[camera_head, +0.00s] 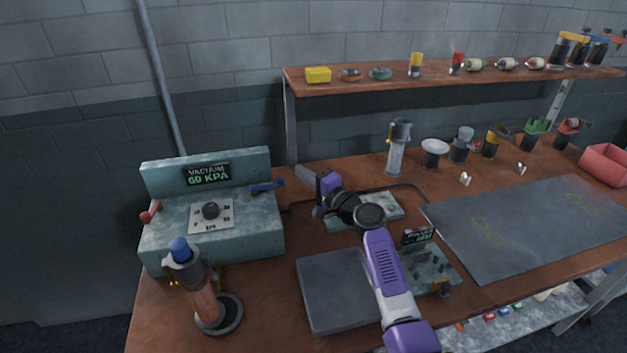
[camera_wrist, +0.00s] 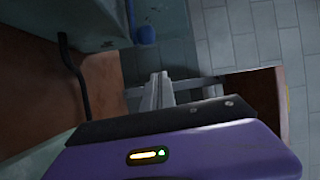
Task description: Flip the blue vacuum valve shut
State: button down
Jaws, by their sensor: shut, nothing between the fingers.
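The blue vacuum valve (camera_head: 267,187) is a small blue lever at the right end of the teal vacuum console (camera_head: 263,224). The console's display (camera_head: 207,174) reads "VACUUM 60 KPA". My gripper (camera_head: 300,171) is shut and empty, just right of the lever in the head view and apart from it. In the wrist view, the blue rounded end of the lever (camera_wrist: 145,34) shows beyond and above my shut fingers (camera_wrist: 158,80). Most of the lever is cut off there by the top edge.
A red lever (camera_head: 151,211) is at the console's left end, and a dark knob (camera_head: 210,210) is on its top. A blue-topped torch (camera_head: 205,300) stands in front. A grey pad (camera_head: 335,290) lies beside my arm. A loaded shelf (camera_head: 440,75) runs behind.

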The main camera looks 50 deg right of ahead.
aim_at(268, 186)
jog(key=shift+w+a+f+p, duration=0.1)
jog(key=shift+w+a+p, duration=0.15)
jog(key=shift+a+p, duration=0.5)
jog(key=shift+w+a+p, duration=0.2)
jog(key=shift+a, duration=0.9)
